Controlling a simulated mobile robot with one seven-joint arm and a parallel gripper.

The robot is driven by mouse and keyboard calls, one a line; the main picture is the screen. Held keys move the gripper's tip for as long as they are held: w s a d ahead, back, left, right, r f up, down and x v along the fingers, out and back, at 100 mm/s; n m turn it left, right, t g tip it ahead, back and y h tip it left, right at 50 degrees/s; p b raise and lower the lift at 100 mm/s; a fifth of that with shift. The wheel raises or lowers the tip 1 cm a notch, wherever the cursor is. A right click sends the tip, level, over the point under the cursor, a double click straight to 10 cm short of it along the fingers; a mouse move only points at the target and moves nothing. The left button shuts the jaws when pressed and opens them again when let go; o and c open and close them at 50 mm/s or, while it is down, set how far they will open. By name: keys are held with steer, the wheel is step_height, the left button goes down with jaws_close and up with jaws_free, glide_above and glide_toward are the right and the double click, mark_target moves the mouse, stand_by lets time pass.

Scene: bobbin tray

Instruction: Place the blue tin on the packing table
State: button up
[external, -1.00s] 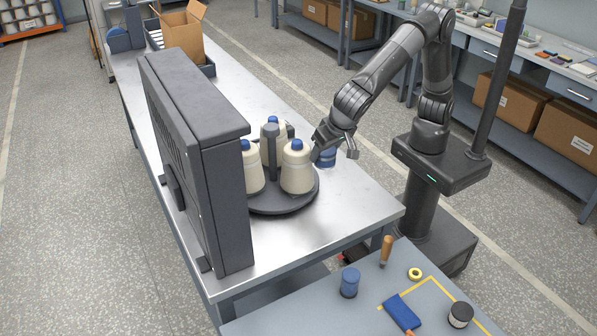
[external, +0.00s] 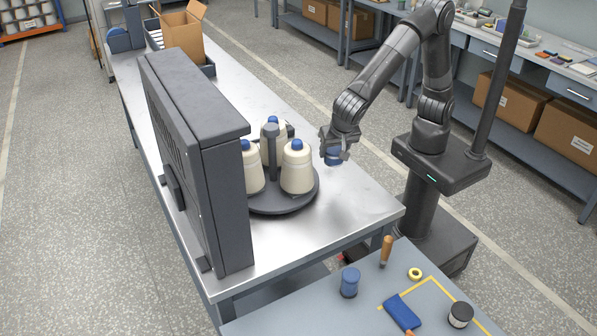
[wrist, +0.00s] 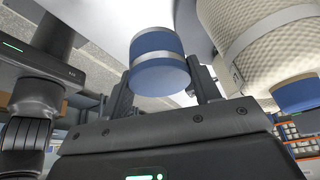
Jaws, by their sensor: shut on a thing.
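A blue tin (external: 334,157) with a pale band is between the fingers of my gripper (external: 335,152), to the right of the turntable with cones. In the wrist view the tin (wrist: 158,62) fills the gap between the two dark fingers, and my gripper (wrist: 160,90) is shut on it. The tin is over the steel table (external: 350,205); whether its base touches the top I cannot tell. A grey-blue table (external: 290,318) stands in the foreground, with another blue tin (external: 349,284) on it; neither table is labelled as the packing table.
A dark turntable (external: 283,208) holds cream cones with blue tops, close to my gripper. A tall dark panel (external: 205,160) stands left of it. The foreground table bears a wooden-handled tool (external: 386,250), yellow tape roll (external: 415,273), blue brush (external: 402,310) and dark jar (external: 460,315).

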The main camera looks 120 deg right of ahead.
steer(key=w+a+f, duration=0.1)
steer(key=a+f, duration=0.1)
steer(key=a, duration=0.1)
steer(key=w+a+f, duration=0.1)
steer(key=a+f, duration=0.1)
steer(key=a, duration=0.2)
steer(key=w+a+f, duration=0.1)
steer(key=a+f, duration=0.2)
steer(key=a, duration=0.1)
steer(key=shift+a+f, duration=0.1)
steer(key=shift+f, duration=1.85)
steer(key=shift+f, duration=0.2)
steer(key=o, duration=1)
steer(key=shift+o, duration=0.2)
steer(key=shift+r, duration=0.1)
